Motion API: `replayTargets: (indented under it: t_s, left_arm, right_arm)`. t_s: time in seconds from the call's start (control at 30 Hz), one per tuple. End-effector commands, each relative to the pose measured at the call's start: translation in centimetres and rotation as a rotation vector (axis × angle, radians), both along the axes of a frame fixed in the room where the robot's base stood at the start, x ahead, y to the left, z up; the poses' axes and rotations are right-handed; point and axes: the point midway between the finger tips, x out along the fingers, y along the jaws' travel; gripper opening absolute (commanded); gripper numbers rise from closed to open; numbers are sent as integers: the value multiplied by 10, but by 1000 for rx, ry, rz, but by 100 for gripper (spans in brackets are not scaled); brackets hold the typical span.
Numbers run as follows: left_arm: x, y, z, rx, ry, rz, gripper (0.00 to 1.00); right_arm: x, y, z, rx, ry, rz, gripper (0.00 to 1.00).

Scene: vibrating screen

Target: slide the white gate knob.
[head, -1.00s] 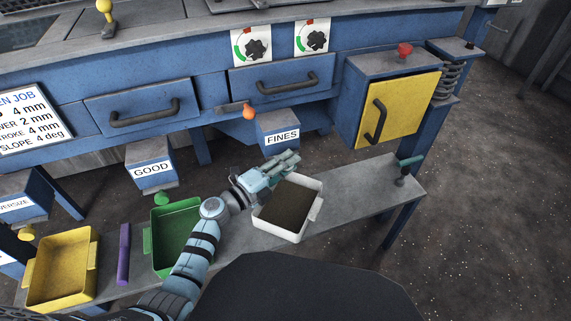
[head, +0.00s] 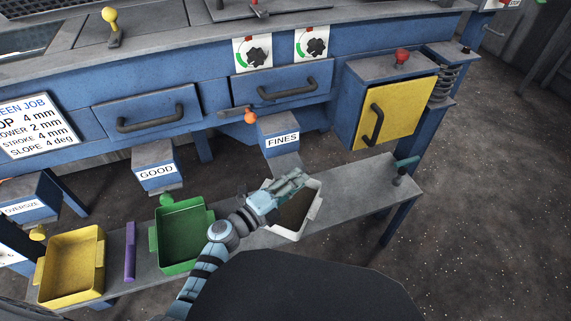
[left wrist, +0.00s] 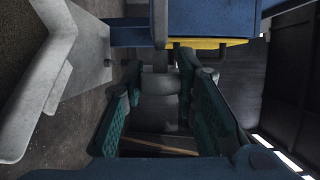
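The white gate knob (left wrist: 160,82) is a pale rounded knob between the fingers of my left gripper in the left wrist view. My left gripper (left wrist: 159,72) has a finger on each side of it and appears shut on it. In the head view the left gripper (head: 297,180) is just below the FINES chute (head: 282,140) and hides the knob. A grey gate plate (head: 287,163) shows between the chute and the gripper. The right gripper is not in view.
A white bin (head: 317,208) stands on the grey bench beneath the gripper. A green bin (head: 183,237), a purple bar (head: 130,251) and a yellow bin (head: 72,265) stand to the left. A teal-handled part (head: 404,166) is at the bench's right end.

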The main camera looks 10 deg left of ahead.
Motion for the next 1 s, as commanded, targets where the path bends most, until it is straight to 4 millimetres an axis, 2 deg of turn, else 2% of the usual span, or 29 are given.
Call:
replayTargets:
  t_s: [0.03,0.1,0.13,0.43,0.8,1.0]
  left_arm:
    - [0,0,-1,0,2,0,36]
    - [0,0,-1,0,1,0,47]
    - [0,0,-1,1,1,0,48]
    - [-2,2,0,1,1,1,48]
    - [-42,31,0,2,1,1,48]
    - [-49,36,0,0,0,1,48]
  right_arm:
    - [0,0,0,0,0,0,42]
    - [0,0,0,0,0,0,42]
    - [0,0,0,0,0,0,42]
    - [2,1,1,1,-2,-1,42]
    - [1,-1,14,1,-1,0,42]
    - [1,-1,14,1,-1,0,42]
